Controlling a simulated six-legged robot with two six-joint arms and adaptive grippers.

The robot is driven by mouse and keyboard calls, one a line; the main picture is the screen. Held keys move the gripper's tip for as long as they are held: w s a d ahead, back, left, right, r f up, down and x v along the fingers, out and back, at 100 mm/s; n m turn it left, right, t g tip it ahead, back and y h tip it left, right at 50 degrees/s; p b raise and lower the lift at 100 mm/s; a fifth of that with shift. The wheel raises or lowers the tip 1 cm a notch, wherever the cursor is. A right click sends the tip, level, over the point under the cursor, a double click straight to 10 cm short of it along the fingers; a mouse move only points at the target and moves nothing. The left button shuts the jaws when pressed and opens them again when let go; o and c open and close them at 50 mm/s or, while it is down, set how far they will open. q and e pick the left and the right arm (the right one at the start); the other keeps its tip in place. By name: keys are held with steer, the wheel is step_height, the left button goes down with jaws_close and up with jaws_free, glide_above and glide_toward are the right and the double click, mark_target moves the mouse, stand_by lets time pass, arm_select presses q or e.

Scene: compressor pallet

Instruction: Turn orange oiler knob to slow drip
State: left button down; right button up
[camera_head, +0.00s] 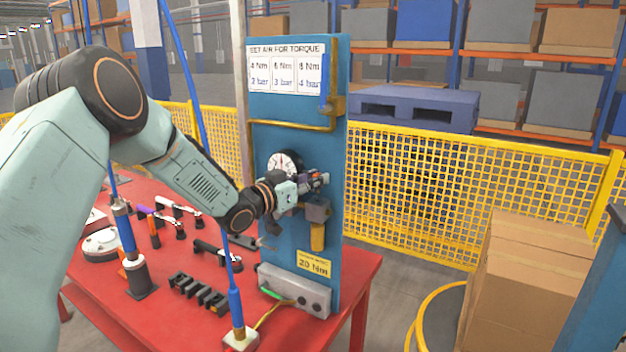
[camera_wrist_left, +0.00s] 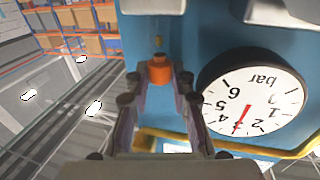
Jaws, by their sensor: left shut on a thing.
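The orange oiler knob (camera_wrist_left: 159,71) sits between the fingertips of my left gripper (camera_wrist_left: 158,84) in the left wrist view, with a finger on each side of it. In the head view my left gripper (camera_head: 318,181) reaches the fittings on the blue panel (camera_head: 290,107), just right of the pressure gauge (camera_head: 279,161); the knob itself is hard to make out there. The gauge dial (camera_wrist_left: 252,100) appears upside down in the wrist view, its red needle near the 3. A sign (camera_head: 286,69) on the panel lists torques with bar values. My right gripper is out of view.
The red table (camera_head: 180,320) holds several tools and a black rack (camera_head: 199,292). A grey valve block (camera_head: 295,290) sits low on the panel. A blue tool (camera_head: 235,307) hangs in front. Yellow fencing (camera_head: 420,190) and cardboard boxes (camera_head: 525,280) stand to the right.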

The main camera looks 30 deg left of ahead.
arm_select(q)
steer(key=c, duration=1.5)
jaws_free()
steer(key=shift+r, duration=0.15)
steer(key=shift+c, duration=0.2)
steer(key=shift+o, duration=0.6)
steer(key=shift+d, duration=0.1)
steer(key=shift+w+d+n+y, duration=0.1)
steer(key=shift+n+y, duration=0.6)
steer(key=shift+y, duration=0.4)
